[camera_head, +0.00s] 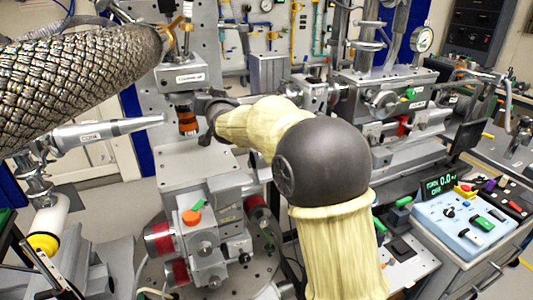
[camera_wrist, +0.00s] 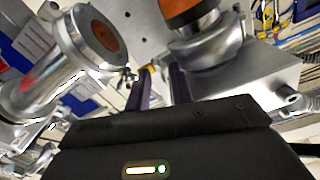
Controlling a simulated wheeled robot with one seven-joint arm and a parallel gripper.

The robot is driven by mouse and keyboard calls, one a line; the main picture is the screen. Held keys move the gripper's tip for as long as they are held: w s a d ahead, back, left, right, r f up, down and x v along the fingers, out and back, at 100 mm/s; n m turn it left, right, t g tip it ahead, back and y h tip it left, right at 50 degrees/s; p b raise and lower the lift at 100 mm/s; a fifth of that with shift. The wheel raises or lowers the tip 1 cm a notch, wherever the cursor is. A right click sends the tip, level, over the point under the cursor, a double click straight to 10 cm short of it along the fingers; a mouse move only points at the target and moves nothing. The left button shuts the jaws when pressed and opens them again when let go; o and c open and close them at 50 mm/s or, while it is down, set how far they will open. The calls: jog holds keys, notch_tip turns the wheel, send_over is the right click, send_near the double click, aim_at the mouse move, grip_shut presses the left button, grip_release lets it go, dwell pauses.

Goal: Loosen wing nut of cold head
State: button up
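The cold head looks to be the grey labelled block (camera_head: 182,78) on the upright plate, with a copper-coloured cylinder (camera_head: 187,121) under it. A brass-coloured clamp piece (camera_head: 176,30) sits above, at the end of a braided hose. I cannot tell for certain which part is the wing nut. My gripper (camera_head: 207,122) is just right of the copper cylinder, its fingertips mostly hidden. In the wrist view my gripper (camera_wrist: 162,82) has two dark fingers apart, with a gap between. A copper-coloured part (camera_wrist: 182,10) with a metal collar (camera_wrist: 208,42) is beyond them. A small yellow piece shows near the left fingertip.
The thick braided hose (camera_head: 80,80) crosses the upper left. A tapered metal nozzle (camera_head: 105,130) points towards the copper cylinder from the left. Below stands a motorised stage (camera_head: 200,235) with red-banded parts. Instruments and a control box (camera_head: 465,218) stand at right.

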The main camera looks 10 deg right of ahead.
jog(key=s+d+m+p, duration=0.2)
jog(key=s+m+p, duration=0.5)
jog(key=m, duration=0.4)
jog(key=s+d+m+p, duration=0.3)
jog(key=s+m+p, duration=0.1)
jog(key=s+m, duration=0.65)
jog(key=s+d+f+n+g+h+p, duration=0.4)
jog(key=s+d+f+n+g+p, duration=0.3)
jog(key=d+n, duration=0.4)
jog(key=s+f+n+g, duration=0.1)
jog(key=s+n+g, duration=0.1)
jog(key=n, duration=0.2)
jog(key=shift+s+f+g, duration=0.25)
jog(key=shift+f+g, duration=0.05)
dwell(1.3)
